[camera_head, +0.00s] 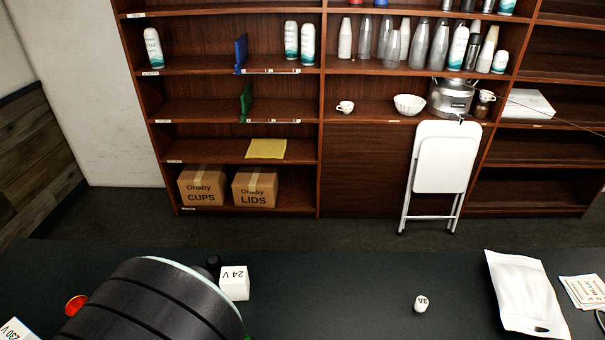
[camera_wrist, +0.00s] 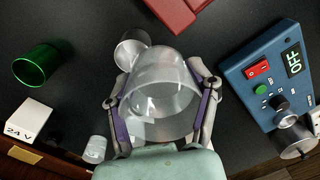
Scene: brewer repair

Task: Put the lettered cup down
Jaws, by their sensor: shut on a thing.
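My gripper (camera_wrist: 160,100) shows in the wrist view, with one finger on each side of a clear see-through cup (camera_wrist: 164,98). It is shut on this cup. I cannot make out a letter on the cup, nor whether its base touches the dark table (camera_wrist: 85,60). A grey metallic round piece (camera_wrist: 130,48) lies just beyond the cup, partly hidden by it. The gripper and the clear cup cannot be made out in the head view.
In the wrist view, a green cup (camera_wrist: 36,66) and a white 24 V box (camera_wrist: 27,119) are at left, a blue device (camera_wrist: 268,75) reading OFF at right, and a red block (camera_wrist: 178,12) at top. The head view shows a 3A piece (camera_head: 421,304) and white pouch (camera_head: 522,292).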

